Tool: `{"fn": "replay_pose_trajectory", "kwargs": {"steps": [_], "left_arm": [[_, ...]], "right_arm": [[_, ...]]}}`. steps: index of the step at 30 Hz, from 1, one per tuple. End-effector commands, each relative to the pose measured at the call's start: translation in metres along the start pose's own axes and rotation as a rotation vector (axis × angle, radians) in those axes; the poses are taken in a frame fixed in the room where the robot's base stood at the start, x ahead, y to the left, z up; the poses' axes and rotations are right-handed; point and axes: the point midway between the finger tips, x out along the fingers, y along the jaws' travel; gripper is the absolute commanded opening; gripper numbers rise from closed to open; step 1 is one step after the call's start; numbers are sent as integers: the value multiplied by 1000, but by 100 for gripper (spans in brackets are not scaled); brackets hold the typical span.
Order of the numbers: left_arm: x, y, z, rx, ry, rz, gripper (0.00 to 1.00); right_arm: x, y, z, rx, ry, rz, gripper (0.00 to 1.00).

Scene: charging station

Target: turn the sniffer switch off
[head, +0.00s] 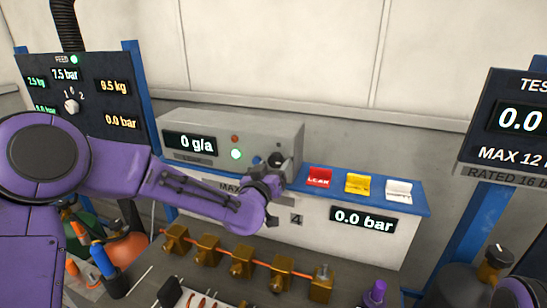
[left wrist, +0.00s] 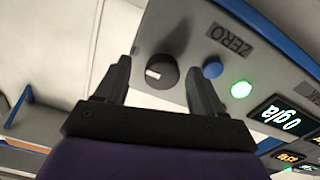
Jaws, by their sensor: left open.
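The sniffer is a grey box (head: 233,127) at the back of the bench, with a display reading 0 g/a (head: 190,143) and a lit green lamp (head: 236,154). Its dark round switch knob (left wrist: 161,72) with a white mark shows in the left wrist view. My left gripper (left wrist: 157,78) is open, its two fingers on either side of the knob; I cannot tell whether they touch it. My right gripper is not in view.
A blue button (left wrist: 213,68) and the lit lamp sit beside the knob. Red (head: 319,177), yellow (head: 358,184) and white (head: 398,190) flip covers stand right of the box. Several brass fittings (head: 241,260) line the bench below my left arm.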

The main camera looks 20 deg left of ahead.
Motion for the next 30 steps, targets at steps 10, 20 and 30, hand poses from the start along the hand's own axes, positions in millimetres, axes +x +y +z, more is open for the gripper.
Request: {"fn": "replay_pose_trajectory", "kwargs": {"steps": [10, 20, 30], "left_arm": [[16, -3, 0, -1, 2, -4, 69], [16, -3, 0, 0, 1, -4, 13], [16, -4, 1, -52, 2, -6, 13]], "right_arm": [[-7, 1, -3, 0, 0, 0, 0], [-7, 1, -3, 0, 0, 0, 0], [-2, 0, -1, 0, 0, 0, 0]]}}
